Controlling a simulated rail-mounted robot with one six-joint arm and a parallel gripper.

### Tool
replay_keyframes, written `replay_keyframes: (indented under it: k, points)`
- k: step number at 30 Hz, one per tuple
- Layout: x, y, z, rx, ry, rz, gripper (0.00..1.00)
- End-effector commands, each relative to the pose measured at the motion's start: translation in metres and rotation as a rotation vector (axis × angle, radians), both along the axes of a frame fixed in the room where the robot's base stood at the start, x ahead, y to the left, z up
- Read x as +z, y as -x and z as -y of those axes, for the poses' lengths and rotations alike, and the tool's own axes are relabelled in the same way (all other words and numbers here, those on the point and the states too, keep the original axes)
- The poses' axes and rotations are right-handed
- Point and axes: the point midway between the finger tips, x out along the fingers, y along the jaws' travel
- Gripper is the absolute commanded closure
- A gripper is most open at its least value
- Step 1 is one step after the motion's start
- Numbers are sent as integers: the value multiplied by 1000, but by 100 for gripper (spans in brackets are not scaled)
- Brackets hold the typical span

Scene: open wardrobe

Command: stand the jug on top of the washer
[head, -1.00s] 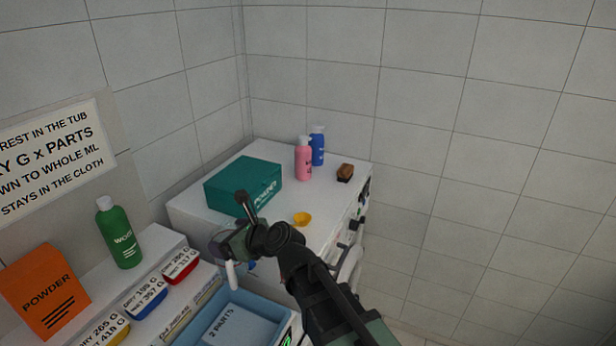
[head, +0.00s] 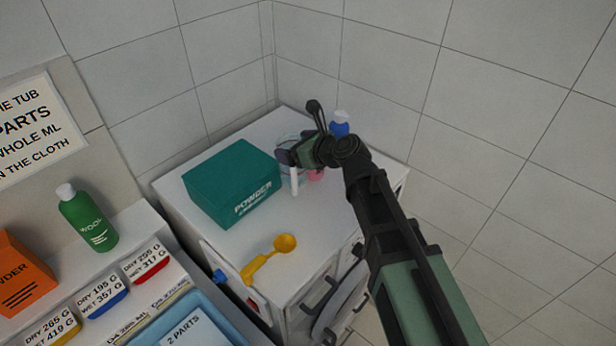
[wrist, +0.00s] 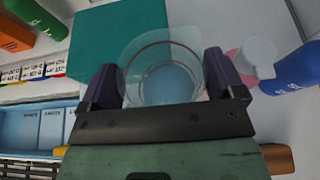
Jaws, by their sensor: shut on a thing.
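The clear, see-through jug (wrist: 170,82) is between the two dark fingers of my gripper (wrist: 163,82) in the wrist view, and the gripper is shut on it. In the head view my gripper (head: 294,155) is over the back part of the white washer (head: 325,220), just right of the teal powder box. The jug shows there only faintly, mostly behind the gripper. I cannot tell whether its base touches the washer top.
The teal powder box (head: 230,180) stands on the washer, left of my gripper. A pink bottle (head: 316,175) and a blue bottle (head: 340,127) are close on the right, partly hidden by my arm. A yellow scoop (head: 285,243) lies near the front edge.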

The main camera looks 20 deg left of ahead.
Motion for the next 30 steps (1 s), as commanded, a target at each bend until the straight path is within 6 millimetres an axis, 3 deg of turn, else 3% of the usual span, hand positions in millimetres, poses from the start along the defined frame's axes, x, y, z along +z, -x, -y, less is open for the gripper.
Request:
replay_keyframes:
  k: [1,3,8,14,25,26,28,30]
  points:
    - [-22,-1,0,-2,0,1,69]
    - [-34,-1,0,-2,0,0,69]
    - [-36,-1,0,-2,0,0,69]
    - [-75,-1,1,-2,0,0,69]
    - [-75,-1,1,-2,0,0,69]
    - [-74,-1,1,-2,0,1,9]
    - [-73,-1,1,-2,0,1,0]
    - [-73,-1,1,-2,0,1,0]
